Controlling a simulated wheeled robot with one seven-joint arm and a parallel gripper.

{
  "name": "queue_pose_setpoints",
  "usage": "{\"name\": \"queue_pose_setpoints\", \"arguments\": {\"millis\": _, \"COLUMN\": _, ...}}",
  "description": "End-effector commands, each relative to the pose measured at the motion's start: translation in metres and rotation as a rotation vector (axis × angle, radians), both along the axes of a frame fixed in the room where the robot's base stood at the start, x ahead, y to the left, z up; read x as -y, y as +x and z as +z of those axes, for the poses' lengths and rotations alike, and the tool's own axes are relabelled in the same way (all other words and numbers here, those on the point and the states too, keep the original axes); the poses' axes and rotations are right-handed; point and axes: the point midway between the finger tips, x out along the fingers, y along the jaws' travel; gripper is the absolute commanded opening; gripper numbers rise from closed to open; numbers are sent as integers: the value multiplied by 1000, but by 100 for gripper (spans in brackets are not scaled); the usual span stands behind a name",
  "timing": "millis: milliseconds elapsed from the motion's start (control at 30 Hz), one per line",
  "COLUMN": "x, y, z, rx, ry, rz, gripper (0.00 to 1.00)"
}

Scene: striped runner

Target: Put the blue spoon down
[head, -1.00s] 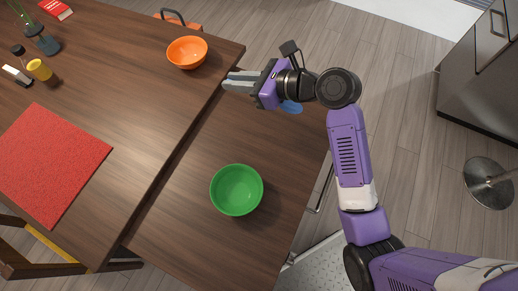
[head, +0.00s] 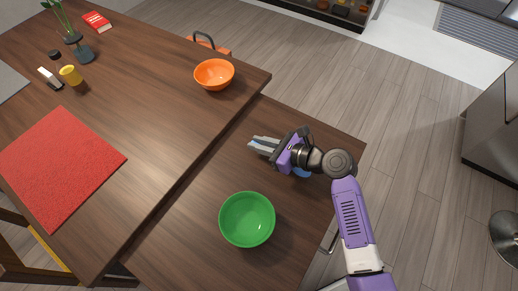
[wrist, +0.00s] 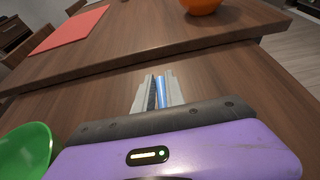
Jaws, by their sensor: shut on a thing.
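My gripper (head: 264,146) is over the lower wooden table, beyond the green bowl in the head view. It is shut on the blue spoon, a bit of which (head: 302,173) shows beside the wrist in the head view. In the wrist view a thin blue strip of the spoon (wrist: 161,91) lies between the fingertips (wrist: 158,92). The rest of the spoon is hidden by my gripper. I cannot tell whether the spoon touches the table.
A green bowl (head: 247,219) stands on the lower table (head: 180,232), close to my gripper. The higher table holds an orange bowl (head: 214,74), a red mat (head: 62,165) and a yellow cup (head: 71,75). Its raised edge runs left of my gripper. Bare wood surrounds the green bowl.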

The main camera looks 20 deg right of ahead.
Motion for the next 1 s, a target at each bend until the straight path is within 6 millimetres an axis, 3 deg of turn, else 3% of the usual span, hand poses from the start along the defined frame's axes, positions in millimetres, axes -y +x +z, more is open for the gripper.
{"name": "queue_pose_setpoints", "arguments": {"millis": 100, "x": 0, "y": 0, "z": -22, "rx": -3, "ry": 0, "rz": -1, "gripper": 0}}
{"name": "queue_pose_setpoints", "arguments": {"millis": 200, "x": 0, "y": 0, "z": -30, "rx": -2, "ry": 1, "rz": -1, "gripper": 0}}
{"name": "queue_pose_setpoints", "arguments": {"millis": 567, "x": 0, "y": 0, "z": -33, "rx": -1, "ry": -1, "rz": 0, "gripper": 0}}
{"name": "queue_pose_setpoints", "arguments": {"millis": 600, "x": 0, "y": 0, "z": -32, "rx": -1, "ry": -1, "rz": 0, "gripper": 21}}
{"name": "queue_pose_setpoints", "arguments": {"millis": 700, "x": 0, "y": 0, "z": -32, "rx": -1, "ry": -1, "rz": 0, "gripper": 37}}
{"name": "queue_pose_setpoints", "arguments": {"millis": 1000, "x": 0, "y": 0, "z": -31, "rx": -1, "ry": -1, "rz": 0, "gripper": 37}}
